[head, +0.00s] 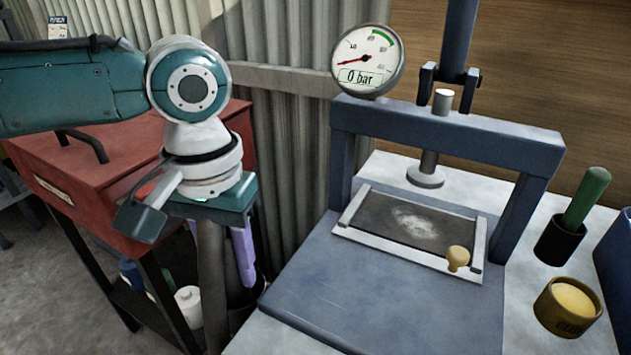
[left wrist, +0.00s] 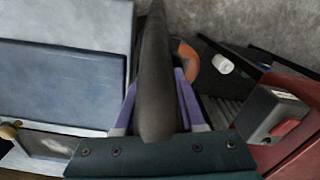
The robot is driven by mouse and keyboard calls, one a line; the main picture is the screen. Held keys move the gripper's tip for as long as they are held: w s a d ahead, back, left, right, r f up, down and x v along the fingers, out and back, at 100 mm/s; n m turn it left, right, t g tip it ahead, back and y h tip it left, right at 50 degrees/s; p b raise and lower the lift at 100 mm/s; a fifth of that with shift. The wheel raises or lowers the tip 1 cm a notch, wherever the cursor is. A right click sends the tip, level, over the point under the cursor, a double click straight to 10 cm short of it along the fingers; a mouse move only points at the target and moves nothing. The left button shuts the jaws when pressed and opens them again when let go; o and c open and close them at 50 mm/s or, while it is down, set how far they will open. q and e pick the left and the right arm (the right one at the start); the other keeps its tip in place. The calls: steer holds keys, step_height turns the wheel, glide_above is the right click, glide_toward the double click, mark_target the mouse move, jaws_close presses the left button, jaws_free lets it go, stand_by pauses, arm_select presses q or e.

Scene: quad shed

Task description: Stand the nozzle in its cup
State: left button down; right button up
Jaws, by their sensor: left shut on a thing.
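My left gripper (head: 220,250) has purple fingers and points down in front of the red cabinet, left of the press. It is shut on a long dark grey piece, seemingly the nozzle (head: 212,290), which hangs down past the fingers. In the left wrist view the nozzle (left wrist: 155,80) runs between the purple fingers (left wrist: 155,105); its far end is cut off at the top edge. A black cup (head: 559,243) stands on the bench at the right with a green rod (head: 586,198) in it. I cannot tell whether this is the nozzle's cup. My right gripper is not in view.
The blue press (head: 375,305) stands on the pale bench, with a gauge (head: 368,61) reading 0 bar and a framed dark plate (head: 360,222) with a yellow knob (head: 458,258). A yellow tin (head: 566,318) stands before the cup. The red cabinet (head: 90,185) is behind my left arm.

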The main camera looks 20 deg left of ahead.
arm_select(q)
steer(key=shift+f, duration=0.55)
steer(key=c, duration=0.8)
jaws_free()
steer(key=shift+r, duration=0.1)
step_height(320, 180, up, 11)
steer(key=p, duration=1.3)
